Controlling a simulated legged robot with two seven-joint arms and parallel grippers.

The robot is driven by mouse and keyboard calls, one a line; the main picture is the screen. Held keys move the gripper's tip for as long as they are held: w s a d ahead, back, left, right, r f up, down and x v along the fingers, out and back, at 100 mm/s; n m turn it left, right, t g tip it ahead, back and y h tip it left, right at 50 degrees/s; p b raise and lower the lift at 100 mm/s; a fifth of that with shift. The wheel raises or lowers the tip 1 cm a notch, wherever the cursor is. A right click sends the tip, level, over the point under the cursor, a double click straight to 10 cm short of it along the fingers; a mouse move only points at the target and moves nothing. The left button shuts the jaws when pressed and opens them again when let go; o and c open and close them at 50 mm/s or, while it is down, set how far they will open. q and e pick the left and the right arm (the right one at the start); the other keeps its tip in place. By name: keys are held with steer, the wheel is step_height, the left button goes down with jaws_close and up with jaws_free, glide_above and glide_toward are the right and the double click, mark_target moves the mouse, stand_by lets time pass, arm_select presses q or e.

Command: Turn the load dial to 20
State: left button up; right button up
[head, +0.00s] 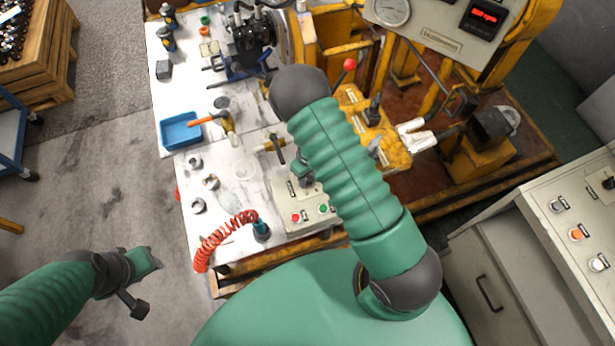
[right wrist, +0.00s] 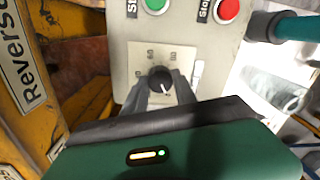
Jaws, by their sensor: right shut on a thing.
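The load dial (right wrist: 159,77) is a round black knob with a white mark, on a pale scale plate (right wrist: 172,56) in the right wrist view. The mark points down and slightly right; the number there cannot be read. My right gripper (right wrist: 163,86) has its two dark fingers on either side of the knob, shut on it. In the head view, the control box (head: 290,190) stands on the table's near edge, and my right arm covers the dial. My left gripper (head: 142,262) hangs over the floor at lower left; its finger state is unclear.
A green button (right wrist: 155,4) and a red button (right wrist: 228,10) sit beyond the dial. A coiled red hose (head: 225,236) lies left of the box. A yellow machine (head: 385,135) stands right.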

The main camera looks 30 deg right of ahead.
steer(key=shift+w+a+r, duration=0.15)
steer(key=shift+a, duration=0.2)
jaws_close()
steer(key=shift+d, duration=0.6)
steer(key=shift+a+m, duration=0.3)
steer(key=shift+a, duration=0.1)
steer(key=shift+d+m+b, duration=0.3)
steer(key=shift+m, duration=0.9)
steer(key=m, duration=0.3)
steer(key=shift+a+m, duration=0.15)
steer(key=shift+m, duration=0.15)
steer(key=shift+m+t, duration=0.3)
steer(key=shift+m, duration=2.3)
